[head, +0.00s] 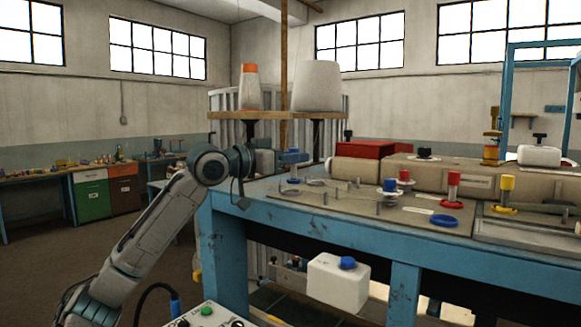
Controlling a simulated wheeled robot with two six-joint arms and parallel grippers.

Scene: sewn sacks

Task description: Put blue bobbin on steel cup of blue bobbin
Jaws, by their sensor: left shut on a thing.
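My left arm reaches in from the left, and its gripper (284,159) is above the left end of the blue bench. It is shut on a dark blue piece, which looks like the blue bobbin (294,157), held above the board. Another blue piece with a pale base (390,185) stands farther right. At this size I cannot tell which of the small metal parts is the steel cup. My right gripper is not in view.
The blue bench (330,222) carries a board with upright pins. Red spools (453,187), a yellow spool (505,192) and a blue ring (444,220) stand or lie at right. Behind are a red box (365,149) and a shelf (270,115) with cones.

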